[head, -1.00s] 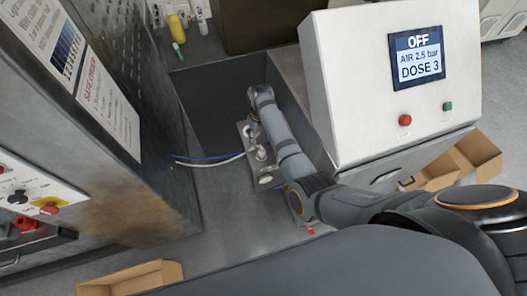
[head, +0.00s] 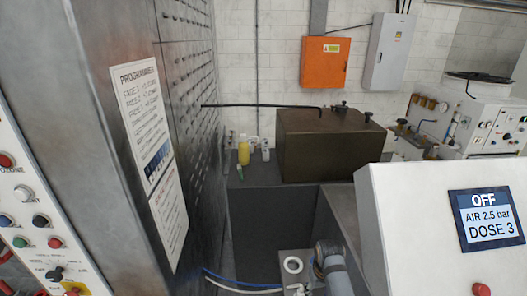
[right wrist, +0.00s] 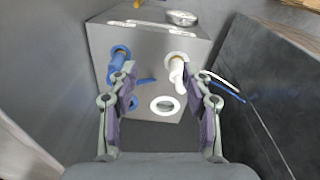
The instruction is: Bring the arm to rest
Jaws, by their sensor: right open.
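My right gripper (right wrist: 158,84) is open and empty in the right wrist view, its two fingers spread in front of a grey metal box. The box (right wrist: 142,78) carries a blue fitting (right wrist: 119,65) near the left finger and a white fitting (right wrist: 178,70) near the right finger. I cannot tell whether the fingers touch them. A white ring (right wrist: 165,105) sits lower on the box. In the head view only part of my right arm (head: 337,272) shows at the bottom edge, and the gripper itself is hidden. My left gripper is out of view.
A slanted control panel (head: 410,225) with a screen reading OFF, AIR 2.5 bar, DOSE 3 stands at right. A tall metal cabinet (head: 85,75) fills the left. Blue and white hoses (head: 240,286) run at the bottom. A brown tank (head: 330,145) and yellow bottle (head: 243,153) stand behind.

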